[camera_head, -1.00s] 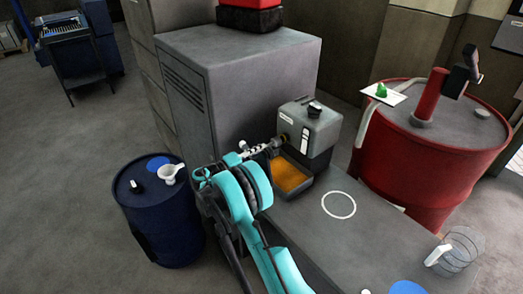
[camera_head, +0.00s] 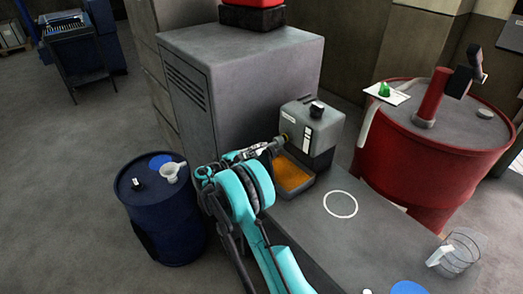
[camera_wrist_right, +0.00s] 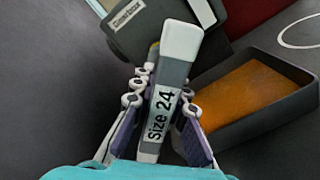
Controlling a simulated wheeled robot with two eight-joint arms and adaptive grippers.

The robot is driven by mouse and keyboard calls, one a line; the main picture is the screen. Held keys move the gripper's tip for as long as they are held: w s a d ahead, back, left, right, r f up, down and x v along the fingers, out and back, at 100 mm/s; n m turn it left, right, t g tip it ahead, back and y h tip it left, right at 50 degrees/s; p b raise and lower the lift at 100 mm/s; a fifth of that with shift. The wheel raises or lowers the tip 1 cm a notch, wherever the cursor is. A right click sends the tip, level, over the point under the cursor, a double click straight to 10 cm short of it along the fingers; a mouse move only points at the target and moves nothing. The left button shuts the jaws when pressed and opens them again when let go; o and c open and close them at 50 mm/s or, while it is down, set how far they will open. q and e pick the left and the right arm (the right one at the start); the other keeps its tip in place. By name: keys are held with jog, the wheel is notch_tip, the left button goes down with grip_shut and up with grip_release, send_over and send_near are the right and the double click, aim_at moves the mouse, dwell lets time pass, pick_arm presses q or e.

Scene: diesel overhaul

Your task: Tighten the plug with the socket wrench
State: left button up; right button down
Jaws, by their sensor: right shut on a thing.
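My right gripper (camera_wrist_right: 158,112) is shut on the socket wrench (camera_wrist_right: 178,70), a grey and white tool labelled "Size 24". In the head view the right gripper (camera_head: 236,156) is at the left side of the grey gearbox (camera_head: 315,122). The wrench (camera_head: 268,147) reaches from the fingers to the gearbox's side. The gearbox (camera_wrist_right: 128,22) lies behind the wrench in the wrist view. The plug is not clearly visible; the wrench end covers that spot, so I cannot tell how they fit together. My left gripper is not in view.
A dark tray (camera_head: 312,187) with orange liquid sits beside the gearbox on the grey bench (camera_head: 370,225). A tall grey cabinet (camera_head: 250,75) stands behind. A blue drum (camera_head: 165,220) is at left, a red drum (camera_head: 425,170) at right. The bench around the white ring (camera_head: 341,205) is clear.

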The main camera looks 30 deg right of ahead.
jog(key=n, duration=1.6)
jog(key=shift+n, duration=0.4)
jog(key=n, duration=0.5)
jog(key=shift+d, duration=0.1)
